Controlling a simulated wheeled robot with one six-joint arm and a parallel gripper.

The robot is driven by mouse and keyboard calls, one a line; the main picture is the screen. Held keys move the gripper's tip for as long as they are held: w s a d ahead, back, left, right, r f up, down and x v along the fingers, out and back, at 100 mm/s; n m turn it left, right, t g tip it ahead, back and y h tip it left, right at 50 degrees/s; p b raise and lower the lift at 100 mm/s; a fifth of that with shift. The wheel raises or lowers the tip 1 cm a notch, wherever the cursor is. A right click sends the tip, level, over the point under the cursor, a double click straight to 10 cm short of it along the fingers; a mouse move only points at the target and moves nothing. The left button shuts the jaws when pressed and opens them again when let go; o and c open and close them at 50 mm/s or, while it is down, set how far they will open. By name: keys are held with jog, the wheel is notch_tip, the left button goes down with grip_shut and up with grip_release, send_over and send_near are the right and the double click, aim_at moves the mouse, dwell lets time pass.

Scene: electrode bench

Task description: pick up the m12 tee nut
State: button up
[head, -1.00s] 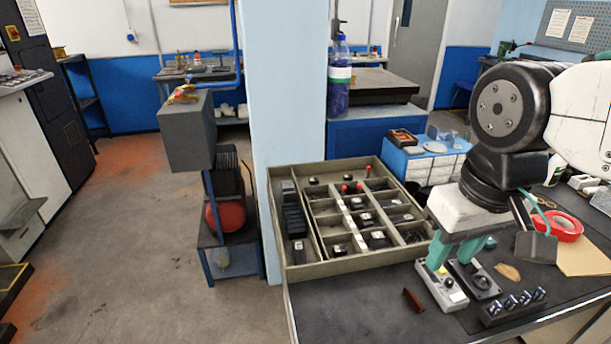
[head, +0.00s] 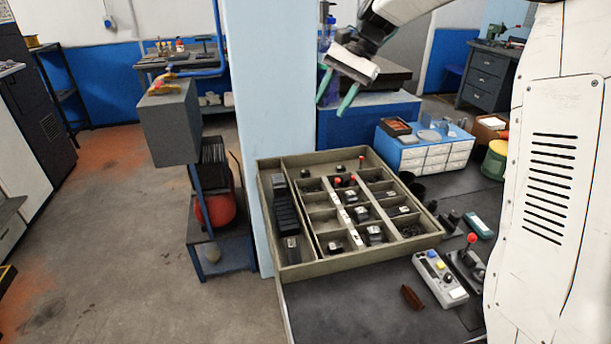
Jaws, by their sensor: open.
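An olive divided tray (head: 350,263) sits on the dark bench. Its compartments hold several small dark parts with pale tops, such as one dark block (head: 375,235) in a front compartment and another dark block (head: 361,213) behind it. They are too small for me to tell which one is the m12 tee nut. My gripper (head: 331,108) has two teal fingers, spread apart with nothing between them. It is raised in the air, above and behind the tray in the picture, in front of the pillar's right edge.
A pale blue pillar (head: 243,100) stands behind the tray's left end. A blue and white drawer box (head: 425,155) is at the back right. A grey control box (head: 440,278), a red-knobbed joystick (head: 470,258) and a brown piece (head: 412,297) lie right of the tray.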

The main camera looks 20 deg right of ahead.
jog(key=w+d+f+m+y, duration=0.25)
jog(key=w+f, duration=0.45)
jog(key=w, duration=0.5)
jog(key=w+d+f+m+y, duration=0.1)
jog(key=w+f+m+y, duration=0.1)
jog(key=w+f, duration=0.5)
jog(key=w+d+f+m+y, duration=0.1)
jog(key=w+d+f+m, duration=0.3)
jog(key=f, duration=0.6)
jog(key=y, duration=0.2)
send_near(303, 172)
jog(key=shift+s+a+r+m+t, duration=0.1)
jog(key=shift+a+r+m+t, duration=0.1)
jog(key=shift+a+m+t, duration=0.3)
jog(key=shift+a+f, duration=0.15)
jog(key=shift+f, duration=0.15)
jog(key=shift+a+f, duration=0.2)
jog(key=shift+a, duration=0.1)
jog(key=x, duration=0.7)
jog(key=shift+s+f, duration=0.1)
grip_shut()
